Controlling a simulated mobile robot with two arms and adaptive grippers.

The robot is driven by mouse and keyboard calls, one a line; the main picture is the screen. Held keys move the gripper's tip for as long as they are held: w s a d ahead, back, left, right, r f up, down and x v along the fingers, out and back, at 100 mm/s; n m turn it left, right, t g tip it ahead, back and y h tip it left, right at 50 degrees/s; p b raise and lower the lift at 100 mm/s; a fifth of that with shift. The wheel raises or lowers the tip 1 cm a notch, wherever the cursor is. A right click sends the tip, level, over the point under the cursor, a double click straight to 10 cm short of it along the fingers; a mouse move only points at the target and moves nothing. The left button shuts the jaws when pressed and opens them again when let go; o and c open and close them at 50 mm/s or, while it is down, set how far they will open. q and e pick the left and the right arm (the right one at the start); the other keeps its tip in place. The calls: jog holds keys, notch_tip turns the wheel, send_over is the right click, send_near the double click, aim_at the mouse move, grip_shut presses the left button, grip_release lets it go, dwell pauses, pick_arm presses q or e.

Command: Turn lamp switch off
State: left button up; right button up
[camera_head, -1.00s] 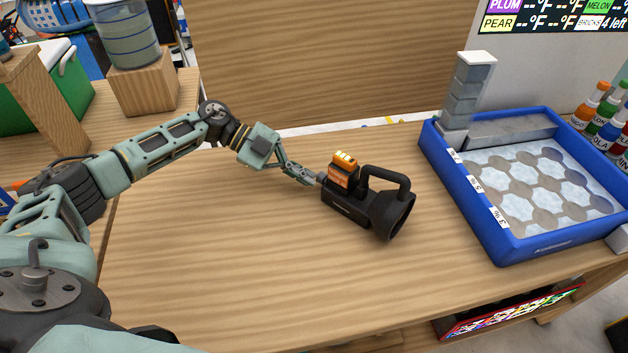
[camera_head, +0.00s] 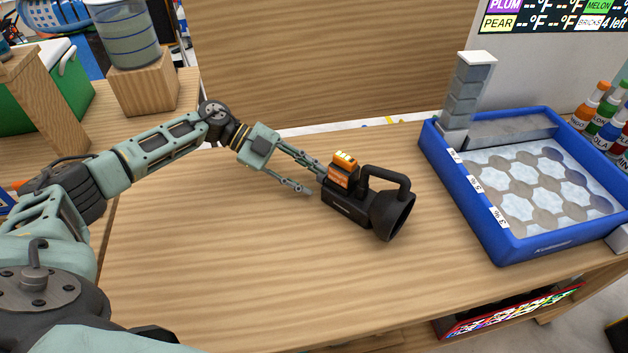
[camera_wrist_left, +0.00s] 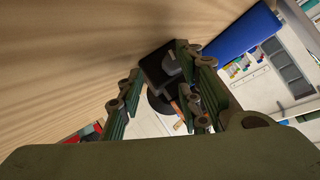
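A black lamp (camera_head: 345,205) with a wide round head and a top handle lies on the wooden table in the head view. An orange part (camera_head: 344,168), likely the switch, sits on top near its rear end. My left gripper (camera_head: 318,182) is open at the rear of the lamp. One finger is close to the orange part; I cannot tell if it touches. The other finger is apart from the lamp, nearer the front of the table. The left wrist view shows the dark lamp (camera_wrist_left: 158,70) between and beyond the spread fingers. My right gripper is not in view.
A blue tray (camera_head: 487,222) with clear ice-like shapes stands on the right of the table, with a stack of grey blocks (camera_head: 468,90) at its corner. Bottles (camera_head: 607,112) stand behind it. The table (camera_head: 220,270) is clear in front of the lamp.

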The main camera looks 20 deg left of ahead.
pick_arm(q)
jog(key=shift+w+a+f+b, duration=0.15)
jog(key=shift+a+b, duration=0.4)
jog(key=shift+a, duration=0.6)
jog(key=shift+w+a+b, duration=0.2)
jog(key=shift+a+b, duration=0.3)
jog(key=shift+a, duration=1.4)
